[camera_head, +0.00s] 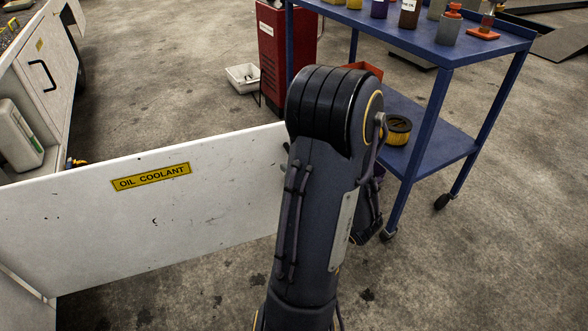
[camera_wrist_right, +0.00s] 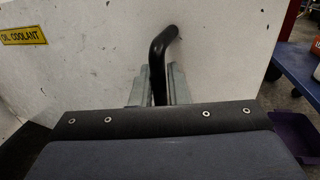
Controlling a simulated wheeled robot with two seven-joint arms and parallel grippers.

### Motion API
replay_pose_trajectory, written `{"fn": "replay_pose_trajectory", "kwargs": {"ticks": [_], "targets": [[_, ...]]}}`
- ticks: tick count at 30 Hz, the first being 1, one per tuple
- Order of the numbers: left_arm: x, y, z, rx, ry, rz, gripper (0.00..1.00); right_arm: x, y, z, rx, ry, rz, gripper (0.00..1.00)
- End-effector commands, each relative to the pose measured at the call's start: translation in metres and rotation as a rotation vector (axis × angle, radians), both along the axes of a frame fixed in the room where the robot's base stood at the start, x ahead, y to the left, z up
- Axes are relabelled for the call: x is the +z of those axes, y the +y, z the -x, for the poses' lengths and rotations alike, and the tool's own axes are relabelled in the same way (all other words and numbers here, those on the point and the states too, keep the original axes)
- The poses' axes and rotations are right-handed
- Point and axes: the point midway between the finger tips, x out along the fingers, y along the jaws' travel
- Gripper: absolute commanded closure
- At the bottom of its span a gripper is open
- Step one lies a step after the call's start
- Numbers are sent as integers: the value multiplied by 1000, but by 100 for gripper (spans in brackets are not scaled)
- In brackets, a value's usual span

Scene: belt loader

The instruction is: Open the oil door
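The white oil door (camera_head: 100,225), with a yellow "OIL COOLANT" label (camera_head: 151,177), stands swung out from the loader's side in the head view. Its free edge passes behind my right arm. The right wrist view also shows the door (camera_wrist_right: 90,65) and its label (camera_wrist_right: 23,36). There, a black bent handle (camera_wrist_right: 158,62) sits on the door face. My right gripper (camera_wrist_right: 158,92) has its two grey fingers on either side of the handle, closed on it. In the head view, my right arm hides the handle and the fingers. My left gripper is out of view.
A blue cart (camera_head: 433,155) with bottles stands behind my right arm, to the right of the door. A red cabinet (camera_head: 287,50) and a white bin (camera_head: 243,78) are behind. The loader body (camera_head: 45,85) is at the left. Open concrete floor lies at the lower right.

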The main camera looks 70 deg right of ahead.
Motion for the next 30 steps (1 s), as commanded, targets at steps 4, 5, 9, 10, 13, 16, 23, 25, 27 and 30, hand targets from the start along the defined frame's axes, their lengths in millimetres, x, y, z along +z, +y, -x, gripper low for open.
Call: {"fn": "replay_pose_trajectory", "kwargs": {"ticks": [4, 5, 9, 10, 13, 16, 23, 25, 27, 30], "targets": [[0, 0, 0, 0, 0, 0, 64, 0, 0, 0, 0, 0, 0, 70], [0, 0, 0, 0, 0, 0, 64, 0, 0, 0, 0, 0, 0, 70], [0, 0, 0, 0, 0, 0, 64, 0, 0, 0, 1, 0, -1, 70], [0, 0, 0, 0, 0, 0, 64, 0, 0, 0, 1, 0, -1, 70], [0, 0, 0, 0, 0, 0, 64, -1, 2, 4, 0, 1, -2, 70], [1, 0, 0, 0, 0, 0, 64, -1, 7, 15, -3, 4, -2, 70], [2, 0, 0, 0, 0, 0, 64, -1, 24, 51, -5, 3, -4, 70], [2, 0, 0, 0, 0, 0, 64, -1, 28, 59, -3, 3, -1, 70], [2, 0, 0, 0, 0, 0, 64, -1, 32, 65, -3, 2, -1, 70], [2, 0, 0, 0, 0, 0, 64, -1, 34, 70, -2, 1, 0, 70]]}}
